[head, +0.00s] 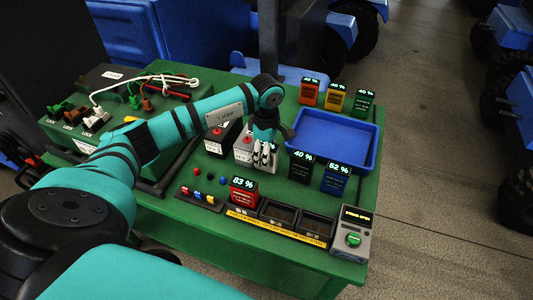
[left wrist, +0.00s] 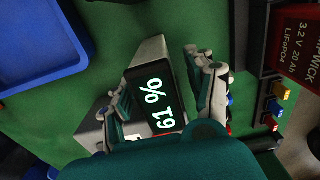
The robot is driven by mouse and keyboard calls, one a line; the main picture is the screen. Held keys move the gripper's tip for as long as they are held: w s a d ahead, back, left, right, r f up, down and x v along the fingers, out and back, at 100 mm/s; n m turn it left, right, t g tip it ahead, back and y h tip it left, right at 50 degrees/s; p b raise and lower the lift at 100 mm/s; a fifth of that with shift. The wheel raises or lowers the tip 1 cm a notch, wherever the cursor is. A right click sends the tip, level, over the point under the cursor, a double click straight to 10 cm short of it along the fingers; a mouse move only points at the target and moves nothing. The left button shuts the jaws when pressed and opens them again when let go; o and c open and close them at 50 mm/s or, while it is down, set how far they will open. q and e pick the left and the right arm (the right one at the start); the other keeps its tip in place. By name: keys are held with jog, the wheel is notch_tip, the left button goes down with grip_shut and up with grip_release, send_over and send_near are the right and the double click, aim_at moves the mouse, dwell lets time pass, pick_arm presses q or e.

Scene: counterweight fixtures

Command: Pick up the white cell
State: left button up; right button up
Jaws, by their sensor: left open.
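The white cell (head: 242,153) stands on the green table under my left gripper, partly hidden by it in the head view. In the left wrist view the white cell (left wrist: 150,52) shows a pale body and a dark display reading 61 %. My left gripper (head: 262,156) is open above it. In the left wrist view, the fingers of the left gripper (left wrist: 163,92) are apart, one on each side of the cell's display end. I cannot tell whether they touch it. My right gripper is not in view.
A red cell (head: 243,190) sits at the front row of slots (head: 317,226). Orange, yellow and green cells stand behind.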

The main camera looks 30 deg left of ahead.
pick_arm(q)
jog(key=shift+f, duration=0.65)
grip_shut()
jog(key=shift+r, duration=0.1)
